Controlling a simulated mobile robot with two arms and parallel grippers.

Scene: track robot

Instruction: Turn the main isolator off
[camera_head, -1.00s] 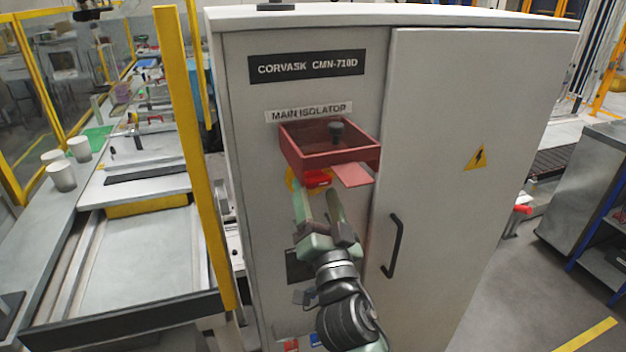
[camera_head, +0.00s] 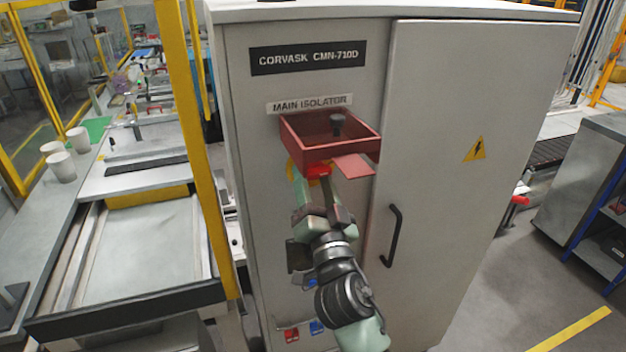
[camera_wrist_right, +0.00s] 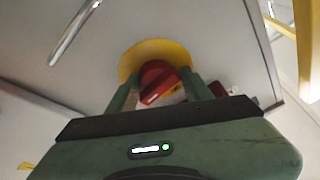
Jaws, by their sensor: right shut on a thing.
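The main isolator is a red rotary handle (camera_head: 318,171) on a yellow round plate (camera_head: 291,171), under the "MAIN ISOLATOR" label (camera_head: 310,103) on a grey cabinet. A red box-like cover (camera_head: 310,152) is swung up above it, with a dark knob inside. My right gripper (camera_head: 316,182) is shut on the handle from below. In the right wrist view, the red handle (camera_wrist_right: 157,78) lies between the two green fingers, its white mark slanting, in front of the yellow plate (camera_wrist_right: 140,52). The fingers partly hide the handle in the head view. My left gripper is not in view.
The cabinet door (camera_head: 450,150) has a black handle (camera_head: 392,236) right of my arm and a yellow warning triangle (camera_head: 475,149). A yellow post (camera_head: 192,140) stands close on the left, beside a workbench (camera_head: 130,245). Open floor lies at the lower right.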

